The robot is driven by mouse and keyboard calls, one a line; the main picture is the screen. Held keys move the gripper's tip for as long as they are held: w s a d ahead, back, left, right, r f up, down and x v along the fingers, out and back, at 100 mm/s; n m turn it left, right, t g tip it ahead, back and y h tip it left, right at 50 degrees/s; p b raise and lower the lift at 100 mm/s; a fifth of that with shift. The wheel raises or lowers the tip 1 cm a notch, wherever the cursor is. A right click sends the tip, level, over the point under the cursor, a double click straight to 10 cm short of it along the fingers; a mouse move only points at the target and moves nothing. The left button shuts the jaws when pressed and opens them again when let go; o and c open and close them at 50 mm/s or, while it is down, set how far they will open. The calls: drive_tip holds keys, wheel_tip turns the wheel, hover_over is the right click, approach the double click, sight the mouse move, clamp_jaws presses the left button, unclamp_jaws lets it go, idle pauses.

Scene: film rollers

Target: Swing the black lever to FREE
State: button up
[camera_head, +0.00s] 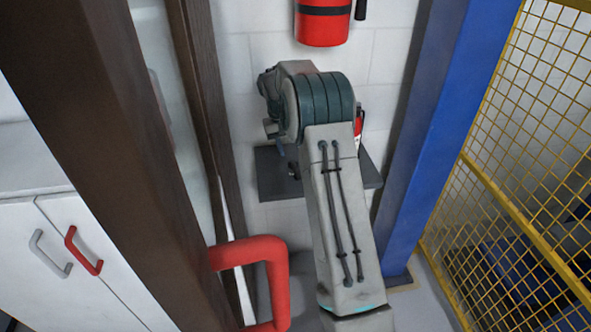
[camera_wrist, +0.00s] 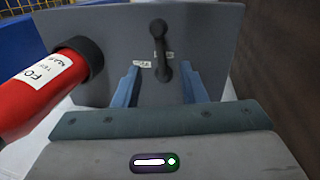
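The black lever (camera_wrist: 161,52) is in the wrist view, mounted on a grey panel (camera_wrist: 215,40). It runs nearly upright in the picture, with a round knob at each end. Two small white labels lie beside it, one left (camera_wrist: 142,64) and one right (camera_wrist: 169,55); their words are too small to read. My gripper (camera_wrist: 160,70) is open, its two blue fingers apart. The lever's lower end shows between the fingertips; I cannot tell whether they touch it.
A red cylinder (camera_wrist: 35,95) with a black cap and white label stands close left of my gripper in the wrist view.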

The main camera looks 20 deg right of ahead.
drive_tip(key=f, duration=0.3)
drive_tip(key=d+f, duration=0.1)
drive_tip(key=f, duration=0.2)
drive_tip(key=d+f, duration=0.1)
drive_tip(key=f, duration=0.3)
drive_tip(key=shift+s+p, duration=0.1)
drive_tip(key=shift+p, duration=0.25)
clamp_jaws()
